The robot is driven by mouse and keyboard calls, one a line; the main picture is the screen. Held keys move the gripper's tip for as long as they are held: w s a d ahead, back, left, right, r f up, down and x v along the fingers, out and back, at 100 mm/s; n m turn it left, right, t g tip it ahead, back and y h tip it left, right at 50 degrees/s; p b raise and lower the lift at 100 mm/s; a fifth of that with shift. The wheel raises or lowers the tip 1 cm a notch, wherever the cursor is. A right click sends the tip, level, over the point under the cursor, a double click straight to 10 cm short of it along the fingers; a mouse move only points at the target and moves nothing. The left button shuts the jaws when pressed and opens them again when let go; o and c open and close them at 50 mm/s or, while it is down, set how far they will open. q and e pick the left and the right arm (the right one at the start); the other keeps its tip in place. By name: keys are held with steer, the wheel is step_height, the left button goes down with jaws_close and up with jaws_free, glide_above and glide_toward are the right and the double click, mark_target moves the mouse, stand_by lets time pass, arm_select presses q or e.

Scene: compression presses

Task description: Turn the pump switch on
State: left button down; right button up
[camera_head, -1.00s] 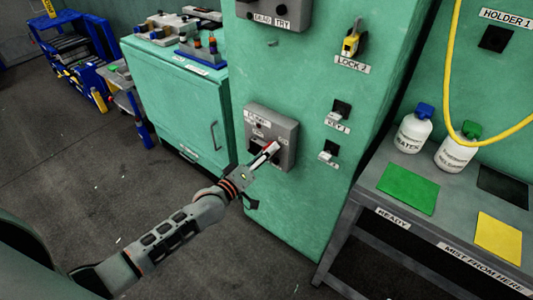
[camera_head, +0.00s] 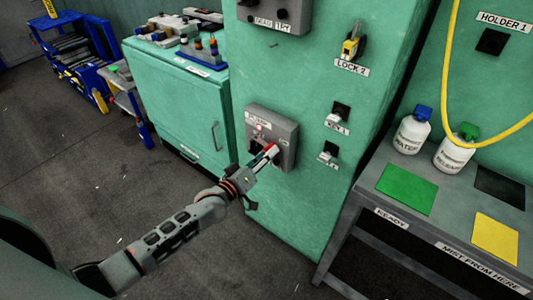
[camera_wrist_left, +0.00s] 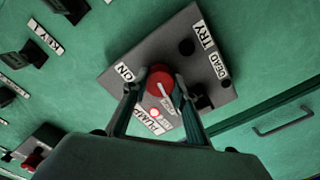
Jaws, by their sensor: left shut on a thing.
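The grey pump switch box (camera_head: 285,128) is on the front of the green cabinet. In the left wrist view the box (camera_wrist_left: 135,52) carries a red round knob (camera_wrist_left: 160,77) with a pale pointer line, an ON label (camera_wrist_left: 124,72) and a PUMP label (camera_wrist_left: 153,125). A small red lamp (camera_wrist_left: 155,113) looks lit. My left gripper (camera_head: 264,157) reaches the box from the lower left. In the left wrist view its fingers (camera_wrist_left: 158,92) are shut on the red knob, one on each side. My right gripper is not in view.
Key switches (camera_head: 340,111) and a yellow lock (camera_head: 351,45) are right of the box. A grey table (camera_head: 365,200) with two white bottles stands at the right. A green cupboard (camera_head: 175,100) stands at the left. The floor is open.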

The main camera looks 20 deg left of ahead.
arm_select(q)
steer(key=shift+m+p, duration=1.35)
steer(key=shift+m, duration=6.45)
steer(key=c, duration=1.6)
jaws_free()
steer(key=v, duration=1.2)
